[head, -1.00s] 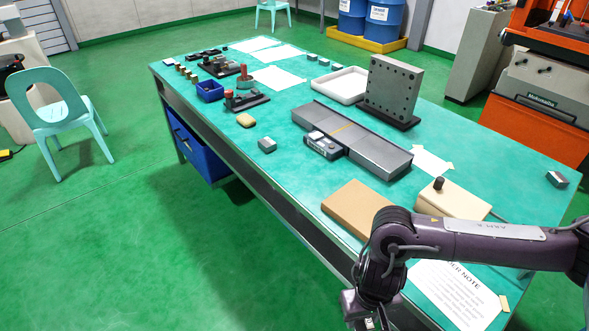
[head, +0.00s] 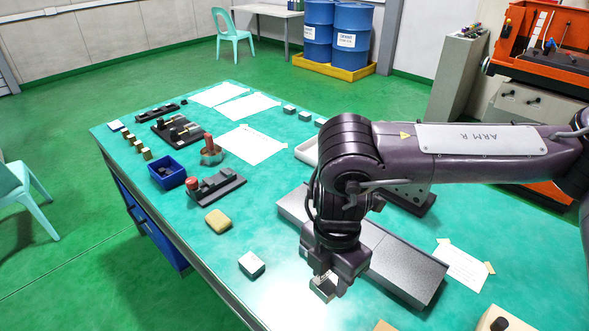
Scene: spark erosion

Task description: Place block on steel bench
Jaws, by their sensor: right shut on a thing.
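The bench (head: 235,190) has a green top and a metal edge and runs diagonally across the head view. My right gripper (head: 325,284) points down over its front part, in front of a long grey plate. It is shut on a small silvery block (head: 322,292), mostly hidden by the jaws; I cannot tell whether the block touches the top. My left gripper is not in view.
The long grey plate (head: 410,266) lies beneath my right arm. A yellow sponge-like piece (head: 218,221), blue bin (head: 167,173) and dark fixture (head: 215,187) stand to the left. Paper sheets (head: 250,145) lie farther back. Bare green top surrounds the grey block.

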